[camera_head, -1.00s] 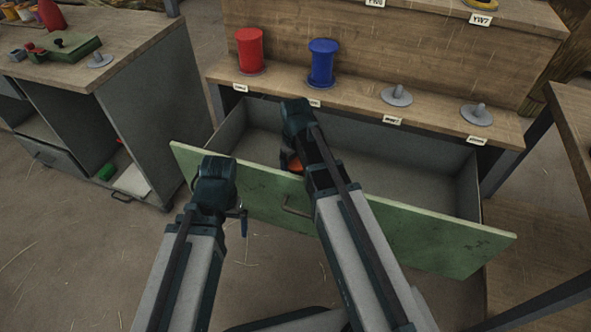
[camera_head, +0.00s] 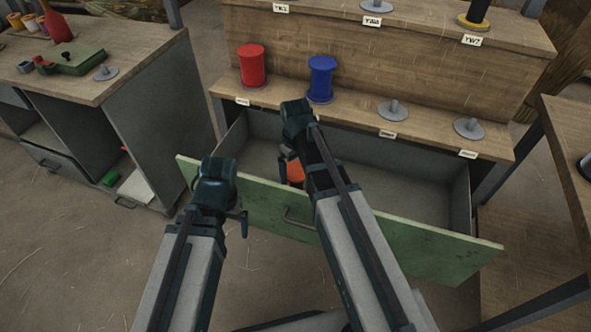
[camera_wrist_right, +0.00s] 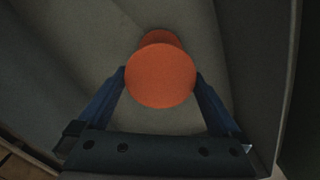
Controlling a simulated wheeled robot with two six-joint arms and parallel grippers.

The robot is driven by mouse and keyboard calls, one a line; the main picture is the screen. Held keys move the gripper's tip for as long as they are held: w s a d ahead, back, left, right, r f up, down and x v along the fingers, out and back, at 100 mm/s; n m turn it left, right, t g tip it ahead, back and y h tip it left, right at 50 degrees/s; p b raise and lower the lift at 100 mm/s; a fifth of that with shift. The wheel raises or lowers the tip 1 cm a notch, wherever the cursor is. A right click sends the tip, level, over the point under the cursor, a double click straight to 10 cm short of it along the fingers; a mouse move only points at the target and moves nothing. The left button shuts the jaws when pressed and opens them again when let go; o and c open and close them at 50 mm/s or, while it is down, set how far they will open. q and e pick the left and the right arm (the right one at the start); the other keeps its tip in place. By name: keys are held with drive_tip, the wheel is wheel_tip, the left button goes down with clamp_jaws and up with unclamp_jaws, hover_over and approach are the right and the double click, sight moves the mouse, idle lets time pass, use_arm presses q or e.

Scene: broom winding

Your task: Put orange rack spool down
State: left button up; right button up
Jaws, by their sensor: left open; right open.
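The orange spool (camera_head: 295,172) is inside the open drawer (camera_head: 400,243), partly hidden behind my right arm. In the right wrist view the spool (camera_wrist_right: 160,77) is seen nearly end-on, with its far flange showing behind the near one. My right gripper (camera_head: 291,160) reaches down into the drawer. Its open fingers (camera_wrist_right: 160,84) are on either side of the spool; I cannot tell whether they touch it. My left gripper (camera_head: 243,220) is open and empty, in front of the green drawer front.
A red spool (camera_head: 252,66) and a blue spool (camera_head: 321,80) stand on the rack's lower shelf. Two empty grey holders (camera_head: 393,110) (camera_head: 468,128) are to their right. A workbench (camera_head: 120,70) stands at the left. The drawer's right part is clear.

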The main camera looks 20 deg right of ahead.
wheel_tip(320, 180, up, 7)
drive_tip(key=p, duration=0.6)
drive_tip(key=shift+r, duration=0.15)
wheel_tip(320, 180, down, 12)
drive_tip(key=b, duration=1.2)
